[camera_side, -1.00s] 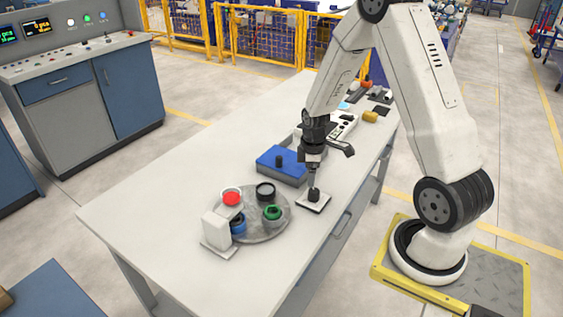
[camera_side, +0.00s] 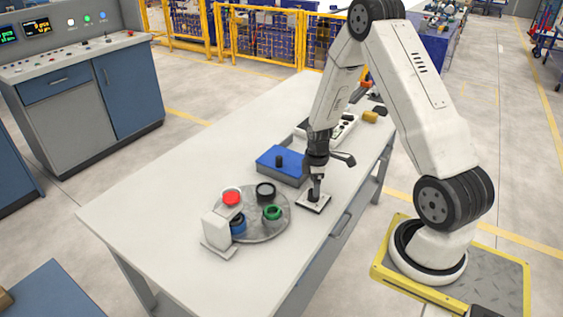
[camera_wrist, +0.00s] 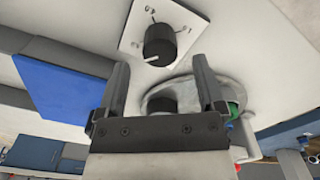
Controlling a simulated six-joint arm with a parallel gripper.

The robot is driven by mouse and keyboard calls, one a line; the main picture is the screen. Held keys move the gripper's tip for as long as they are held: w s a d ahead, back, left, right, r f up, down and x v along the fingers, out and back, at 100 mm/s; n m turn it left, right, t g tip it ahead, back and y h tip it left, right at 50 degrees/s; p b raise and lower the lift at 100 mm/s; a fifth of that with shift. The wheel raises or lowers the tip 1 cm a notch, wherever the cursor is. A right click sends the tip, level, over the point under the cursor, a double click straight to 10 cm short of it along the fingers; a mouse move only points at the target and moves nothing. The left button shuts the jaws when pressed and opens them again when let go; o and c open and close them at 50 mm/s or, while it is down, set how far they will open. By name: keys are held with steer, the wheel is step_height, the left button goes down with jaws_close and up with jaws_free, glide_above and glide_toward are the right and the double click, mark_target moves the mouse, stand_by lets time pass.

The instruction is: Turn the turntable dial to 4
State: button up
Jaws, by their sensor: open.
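The dial is a black round knob (camera_wrist: 160,45) on a white square plate (camera_wrist: 133,38) with small dark marks, too small to read surely. The knob's white line points to the lower left in the wrist view. In the side view the dial plate (camera_side: 325,203) lies near the table's front edge. My gripper (camera_side: 315,188) points down just above it. In the wrist view my gripper (camera_wrist: 160,72) is open and empty, with the knob ahead of its fingertips, between their lines. The grey turntable (camera_side: 256,212) stands left of the dial with red, black, green and blue-marked round parts on it.
A white block (camera_side: 216,229) stands at the turntable's left edge. A white panel (camera_side: 343,130) and a yellow piece (camera_side: 370,117) lie farther back. The table's left part is clear.

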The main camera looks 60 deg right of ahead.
steer(key=shift+f, duration=2)
steer(key=shift+c, duration=0.2)
jaws_close()
